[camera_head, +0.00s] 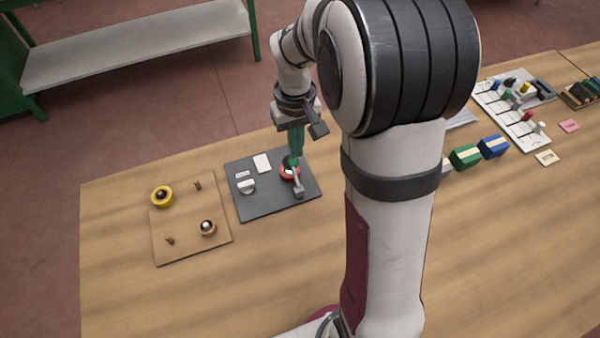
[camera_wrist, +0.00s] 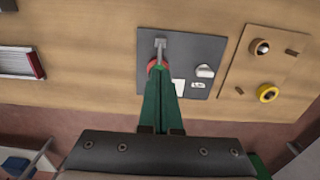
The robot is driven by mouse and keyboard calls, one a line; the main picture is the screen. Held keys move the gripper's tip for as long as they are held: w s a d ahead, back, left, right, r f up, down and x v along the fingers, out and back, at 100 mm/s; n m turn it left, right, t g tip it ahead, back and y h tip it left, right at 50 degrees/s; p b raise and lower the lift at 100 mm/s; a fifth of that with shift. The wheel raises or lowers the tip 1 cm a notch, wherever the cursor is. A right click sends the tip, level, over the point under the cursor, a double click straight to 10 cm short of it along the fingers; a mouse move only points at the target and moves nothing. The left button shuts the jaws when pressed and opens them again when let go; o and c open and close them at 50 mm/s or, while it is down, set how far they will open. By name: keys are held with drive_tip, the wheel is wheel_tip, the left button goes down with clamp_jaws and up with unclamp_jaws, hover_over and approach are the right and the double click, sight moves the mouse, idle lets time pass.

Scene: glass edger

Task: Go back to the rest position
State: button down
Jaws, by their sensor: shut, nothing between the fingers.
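My gripper (camera_head: 295,150) has green fingers that are shut with nothing between them. In the head view it points down over the dark grey panel (camera_head: 243,206), right above the red round part (camera_head: 287,174) with a grey lever (camera_head: 297,185). I cannot tell whether the fingertips touch that part. In the wrist view the gripper (camera_wrist: 158,75) covers part of the red part (camera_wrist: 152,65), and the lever (camera_wrist: 160,48) shows beyond the tips. The panel also carries a pale knob (camera_head: 247,186) and a white label (camera_head: 262,163).
Left of the panel, a wooden board (camera_head: 185,238) holds a yellow ring (camera_head: 162,197), an orange-brown ring (camera_head: 208,228) and small pegs. To the right stand green (camera_head: 465,156) and blue (camera_head: 493,146) blocks and a white slider board (camera_head: 512,118). The table's front left is clear.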

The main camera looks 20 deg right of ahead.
idle(0.3)
drive_tip(key=s+a+r+m, duration=0.2)
drive_tip(key=s, duration=0.6)
drive_tip(key=s+a+r+m+y, duration=0.1)
drive_tip(key=s+a+r, duration=0.1)
drive_tip(key=s, duration=0.5)
drive_tip(key=s+a+r+m, duration=0.2)
drive_tip(key=s+a, duration=0.2)
drive_tip(key=s, duration=0.4)
drive_tip(key=shift+s+a+m+y, duration=0.25)
drive_tip(key=shift+s+m+y, duration=0.05)
drive_tip(key=shift+s+y, duration=0.1)
drive_tip(key=shift+w+r, duration=0.1)
drive_tip(key=h, duration=0.2)
hover_over(294, 162)
wheel_tip(294, 162, down, 3)
wheel_tip(294, 162, down, 6)
drive_tip(key=shift+r, duration=0.1)
drive_tip(key=shift+f, duration=0.4)
